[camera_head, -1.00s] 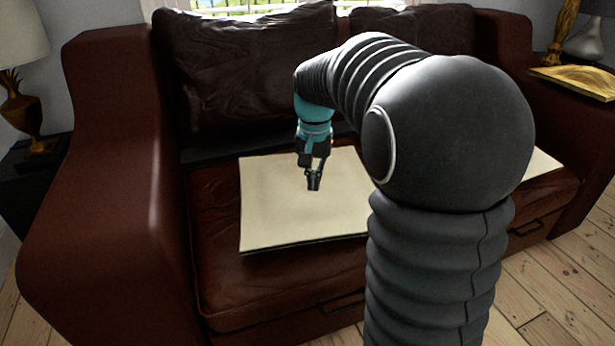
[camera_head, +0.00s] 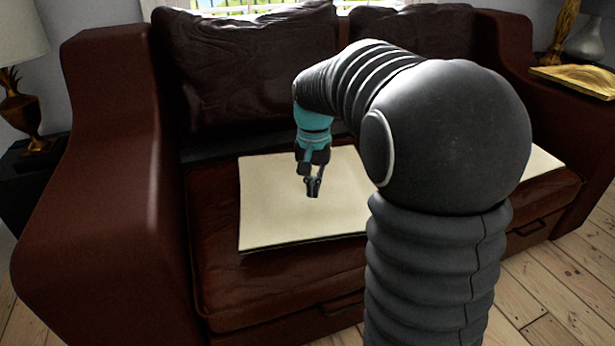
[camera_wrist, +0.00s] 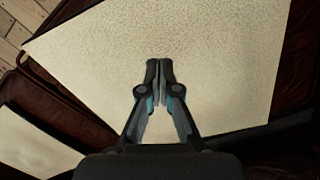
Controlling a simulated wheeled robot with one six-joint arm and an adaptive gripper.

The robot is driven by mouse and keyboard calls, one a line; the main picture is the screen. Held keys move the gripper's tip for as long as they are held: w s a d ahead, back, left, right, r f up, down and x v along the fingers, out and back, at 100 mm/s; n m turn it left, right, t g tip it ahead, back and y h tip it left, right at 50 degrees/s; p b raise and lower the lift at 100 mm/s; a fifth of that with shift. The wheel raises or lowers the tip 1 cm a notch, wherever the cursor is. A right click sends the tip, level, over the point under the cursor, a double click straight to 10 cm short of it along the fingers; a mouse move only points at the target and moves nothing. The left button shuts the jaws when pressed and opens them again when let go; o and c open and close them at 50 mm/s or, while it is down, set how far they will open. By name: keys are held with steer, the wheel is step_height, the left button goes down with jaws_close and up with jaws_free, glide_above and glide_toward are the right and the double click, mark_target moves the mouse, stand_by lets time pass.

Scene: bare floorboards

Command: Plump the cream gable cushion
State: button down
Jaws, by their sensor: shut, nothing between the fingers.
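A flat, square cream cushion (camera_head: 275,205) lies on the left seat of a dark red-brown leather sofa. It fills much of the wrist view (camera_wrist: 215,60). My gripper (camera_head: 313,194) is over its middle, pointing down, with the fingers shut and empty. In the wrist view the closed fingertips (camera_wrist: 159,66) show against the cream surface. I cannot tell whether they touch it. My arm hides the cushion's right part in the head view. A second cream piece (camera_head: 545,160) shows on the right seat, mostly behind my arm.
Dark leather back cushions (camera_head: 245,70) stand behind the seat. The sofa's broad left armrest (camera_head: 95,170) rises beside it. A lamp (camera_head: 22,100) stands on a dark side table at left. A gold tray (camera_head: 575,82) lies at the right. Bare floorboards (camera_head: 570,285) show at lower right.

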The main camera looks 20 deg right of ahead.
mark_target(313, 209)
steer(key=shift+f+b, duration=0.9)
steer(key=shift+f, duration=0.95)
steer(key=shift+f, duration=0.6)
step_height(313, 209, up, 7)
steer(key=p, duration=0.6)
steer(key=shift+r, duration=0.1)
steer(key=w+a+p, duration=0.2)
steer(key=w+a, duration=0.2)
steer(key=w+a+p, duration=0.3)
steer(key=w+a, duration=0.1)
steer(key=shift+w, duration=0.35)
